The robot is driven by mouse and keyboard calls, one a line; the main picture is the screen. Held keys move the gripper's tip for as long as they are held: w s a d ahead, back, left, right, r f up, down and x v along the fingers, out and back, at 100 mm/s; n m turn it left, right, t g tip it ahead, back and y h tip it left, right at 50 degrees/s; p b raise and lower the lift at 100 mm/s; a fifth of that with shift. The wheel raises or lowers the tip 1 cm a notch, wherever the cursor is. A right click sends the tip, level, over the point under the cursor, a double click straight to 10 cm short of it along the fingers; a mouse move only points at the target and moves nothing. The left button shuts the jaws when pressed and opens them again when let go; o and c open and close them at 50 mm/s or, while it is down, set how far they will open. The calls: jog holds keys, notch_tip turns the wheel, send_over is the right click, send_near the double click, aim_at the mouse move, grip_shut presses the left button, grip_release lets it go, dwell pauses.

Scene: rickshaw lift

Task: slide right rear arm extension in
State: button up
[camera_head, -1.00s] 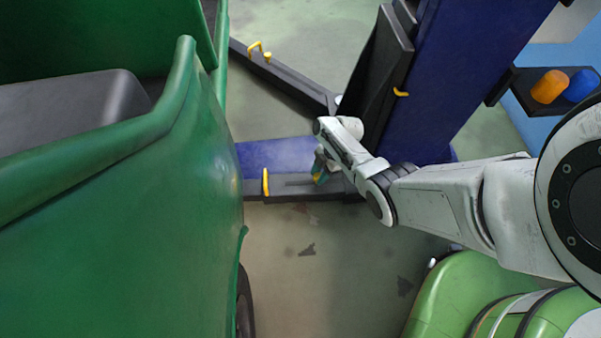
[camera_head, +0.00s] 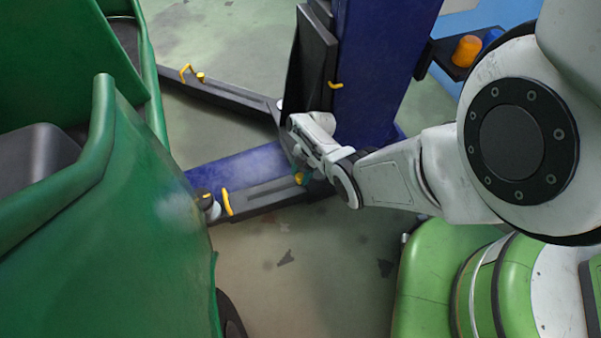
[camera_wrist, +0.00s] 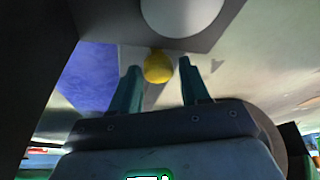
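The lift's near arm (camera_head: 262,197) is a low dark beam reaching left from the blue column (camera_head: 373,75). A yellow handle (camera_head: 227,202) stands up near its outer end, beside a pale round pad (camera_head: 213,210). I cannot tell from the pictures which arm is named right rear. My gripper (camera_head: 301,177) is low over the beam's column end, well right of the handle. In the wrist view my gripper (camera_wrist: 160,84) has two teal fingers apart, with a yellow rounded thing (camera_wrist: 157,66) between or just beyond the tips. Contact cannot be told.
The green rickshaw (camera_head: 130,240) fills the left, close to the beam's outer end. A second dark arm (camera_head: 225,95) with a yellow handle (camera_head: 186,73) reaches to the upper left. A shelf with an orange item (camera_head: 467,50) is right of the column. Floor (camera_head: 300,265) in front is clear.

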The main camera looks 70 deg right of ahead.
jog(key=shift+o, duration=1)
jog(key=shift+r+p, duration=0.45)
jog(key=shift+r, duration=0.15)
notch_tip(320, 180, up, 3)
jog(key=shift+f+p, duration=0.2)
jog(key=shift+p, duration=0.75)
jog(key=s+a+r+p, duration=0.6)
jog(key=s+r+p, duration=0.3)
jog(key=s, duration=0.3)
jog(key=shift+s+a, duration=0.15)
jog(key=shift+a, duration=0.15)
jog(key=shift+r, duration=0.15)
